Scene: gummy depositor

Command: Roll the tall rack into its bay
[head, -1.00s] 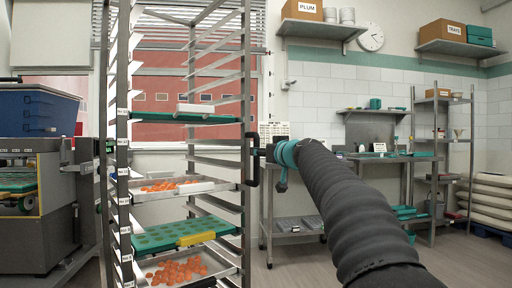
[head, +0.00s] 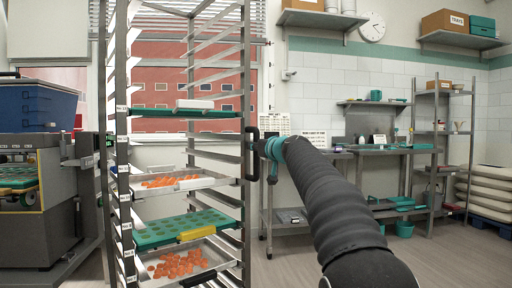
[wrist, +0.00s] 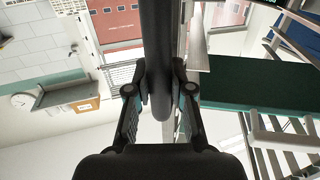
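The tall rack (head: 247,100) is a steel frame on the left half of the head view, upright, with slanted runners. It holds trays: a green one (head: 190,113) higher up, a steel one with orange pieces (head: 150,191), a green mould tray (head: 165,232) and a lower steel tray of orange gummies (head: 145,282). A black upright handle (head: 249,165) is on its right post. My gripper (head: 259,148) is at this handle. In the wrist view, my gripper (wrist: 160,88) has its fingers closed around the dark handle bar (wrist: 160,30). The rack's foot and the bay are not visible.
A machine with a blue hopper (head: 40,106) stands close on the rack's left. A steel table (head: 290,222) and shelving (head: 440,150) line the back wall. White sacks (head: 490,190) are stacked at right. Bare floor (head: 455,255) lies at lower right.

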